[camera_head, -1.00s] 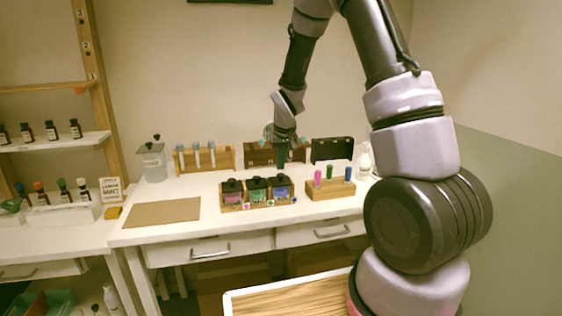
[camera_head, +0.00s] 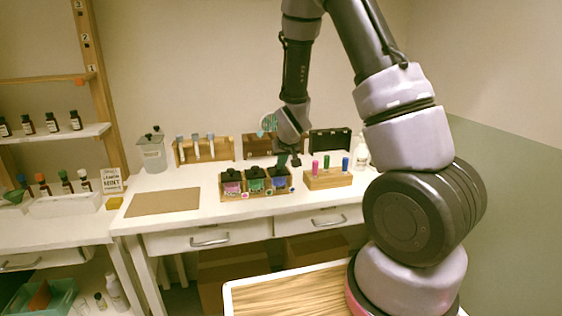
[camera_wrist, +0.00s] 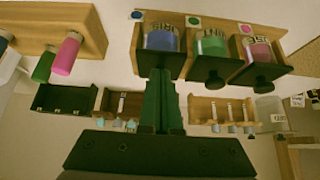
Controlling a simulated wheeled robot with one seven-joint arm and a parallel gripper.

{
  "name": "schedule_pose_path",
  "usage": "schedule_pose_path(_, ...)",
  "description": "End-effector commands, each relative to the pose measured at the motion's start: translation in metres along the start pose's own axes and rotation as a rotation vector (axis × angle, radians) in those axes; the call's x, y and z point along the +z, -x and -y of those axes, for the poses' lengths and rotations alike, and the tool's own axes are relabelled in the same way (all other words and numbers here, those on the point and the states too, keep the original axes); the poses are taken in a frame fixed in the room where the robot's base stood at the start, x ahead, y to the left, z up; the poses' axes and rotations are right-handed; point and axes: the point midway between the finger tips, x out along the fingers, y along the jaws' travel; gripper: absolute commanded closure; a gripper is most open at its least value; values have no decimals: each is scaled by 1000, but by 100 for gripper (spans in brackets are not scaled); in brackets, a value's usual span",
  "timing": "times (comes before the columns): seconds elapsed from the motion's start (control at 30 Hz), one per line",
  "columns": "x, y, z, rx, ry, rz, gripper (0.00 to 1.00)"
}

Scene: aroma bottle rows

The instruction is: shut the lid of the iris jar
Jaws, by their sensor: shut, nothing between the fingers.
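A wooden tray (camera_head: 256,194) on the white table holds a pink jar (camera_head: 232,187), a green jar (camera_head: 256,185) and a blue jar (camera_head: 278,182). Their labels are too small to read, so I cannot tell which is iris. My gripper (camera_head: 296,162) is shut and empty, behind and right of the blue jar. In the wrist view its fingers (camera_wrist: 164,75) overlap the blue jar's lid (camera_wrist: 150,62); contact is unclear.
A wooden block (camera_head: 328,180) with several coloured vials stands right of the tray. Behind are a tube rack (camera_head: 222,151), a brown box (camera_head: 256,146) and a black box (camera_head: 330,141). A brown mat (camera_head: 163,202) lies clear at the left.

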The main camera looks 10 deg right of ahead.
Motion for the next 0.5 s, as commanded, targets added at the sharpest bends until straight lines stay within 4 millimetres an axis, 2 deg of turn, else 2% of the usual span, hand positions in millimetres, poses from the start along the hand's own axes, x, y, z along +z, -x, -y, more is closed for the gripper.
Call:
schedule_pose_path(0.23,18,-11,0,1,1,14,100)
schedule_pose_path(0.5,24,-17,0,1,0,10,100)
